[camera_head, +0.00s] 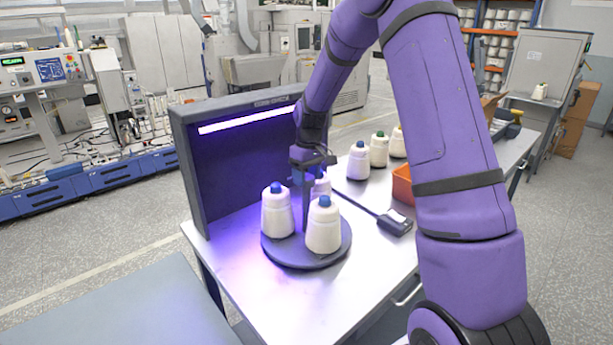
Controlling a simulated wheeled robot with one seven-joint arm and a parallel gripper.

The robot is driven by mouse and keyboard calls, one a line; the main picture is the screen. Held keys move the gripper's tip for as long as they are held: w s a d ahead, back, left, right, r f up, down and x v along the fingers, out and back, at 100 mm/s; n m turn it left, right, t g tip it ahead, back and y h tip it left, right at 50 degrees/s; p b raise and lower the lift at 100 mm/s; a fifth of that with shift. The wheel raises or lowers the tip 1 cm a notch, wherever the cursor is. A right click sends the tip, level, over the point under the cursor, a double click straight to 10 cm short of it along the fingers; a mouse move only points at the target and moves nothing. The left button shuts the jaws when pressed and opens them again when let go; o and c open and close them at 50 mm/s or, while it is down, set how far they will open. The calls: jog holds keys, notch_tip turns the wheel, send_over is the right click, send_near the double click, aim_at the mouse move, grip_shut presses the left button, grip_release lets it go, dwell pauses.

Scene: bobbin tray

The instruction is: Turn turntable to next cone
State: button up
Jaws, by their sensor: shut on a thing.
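The round dark turntable (293,256) sits on the metal table. Two white cones with blue tips, a left cone (277,214) and a front cone (324,230), stand upright on it. A third white cone (321,186) shows partly behind, mostly hidden by the front cone and my gripper. My gripper (304,180) points down between the cones, above the middle of the turntable. It is shut on a dark upright post (306,212) there; the fingertips are small and partly hidden.
A dark panel with a lit lamp bar (249,115) stands close behind and left of the turntable. A dark handheld device (394,222) lies right of it. More cones (358,161) and an orange bin (403,185) stand farther back. The table's front (300,300) is clear.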

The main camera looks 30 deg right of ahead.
jog(key=shift+n+g, duration=0.3)
jog(key=shift+n, duration=3)
jog(key=shift+a+n+h, duration=0.1)
jog(key=shift+n+h, duration=0.3)
jog(key=shift+n, duration=2.9)
jog(key=o, duration=1.3)
jog(key=r, duration=0.7)
jog(key=w+r, duration=0.1)
jog(key=r, duration=0.2)
jog(key=shift+r, duration=0.4)
